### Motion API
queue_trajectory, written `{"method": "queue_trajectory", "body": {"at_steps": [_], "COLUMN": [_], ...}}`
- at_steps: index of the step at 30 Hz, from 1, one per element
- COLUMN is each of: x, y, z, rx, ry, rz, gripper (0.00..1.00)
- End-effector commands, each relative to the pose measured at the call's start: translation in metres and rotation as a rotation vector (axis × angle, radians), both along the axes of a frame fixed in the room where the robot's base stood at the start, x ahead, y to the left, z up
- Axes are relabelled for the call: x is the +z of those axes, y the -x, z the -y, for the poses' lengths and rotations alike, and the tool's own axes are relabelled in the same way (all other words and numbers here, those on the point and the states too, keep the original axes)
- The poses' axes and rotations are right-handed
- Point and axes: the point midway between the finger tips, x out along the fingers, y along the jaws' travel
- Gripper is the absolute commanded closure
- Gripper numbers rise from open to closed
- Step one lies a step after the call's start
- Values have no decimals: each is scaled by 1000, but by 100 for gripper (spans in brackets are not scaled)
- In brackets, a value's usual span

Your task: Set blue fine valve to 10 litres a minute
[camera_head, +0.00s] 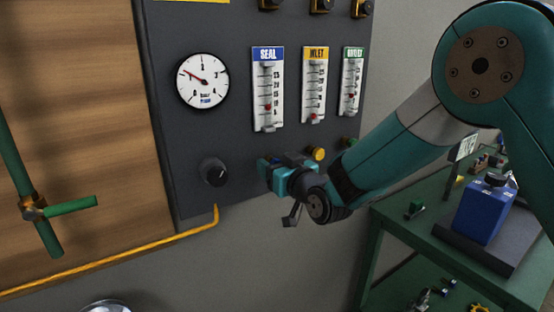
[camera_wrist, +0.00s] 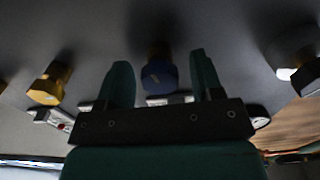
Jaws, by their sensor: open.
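The SEAL flow gauge (camera_head: 267,90) has a blue label and a clear tube with a red float in its lower half; its numbers are too small to read surely. The blue valve knob (camera_wrist: 160,76) stands out from the panel in the wrist view. My gripper (camera_wrist: 160,60) is open, with one finger on each side of the blue knob and gaps visible on both sides. In the head view my gripper (camera_head: 272,168) is at the panel below the SEAL gauge and largely hides the blue knob.
The INLET gauge (camera_head: 314,85) and OUTLET gauge (camera_head: 351,82) stand to the right. A yellow knob (camera_head: 318,153) is close right of my gripper, a black knob (camera_head: 214,172) to its left. A round dial (camera_head: 202,81) is above. A green bench (camera_head: 400,228) stands lower right.

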Motion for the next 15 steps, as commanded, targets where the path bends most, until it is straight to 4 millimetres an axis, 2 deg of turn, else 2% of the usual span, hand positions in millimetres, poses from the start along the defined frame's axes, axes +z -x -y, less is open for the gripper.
{"method": "queue_trajectory", "body": {"at_steps": [8,15], "x": [0,0], "y": [-1,-1], "z": [-1,0], "rx": [0,0], "ry": [0,0], "rz": [0,0], "gripper": [40,89]}}
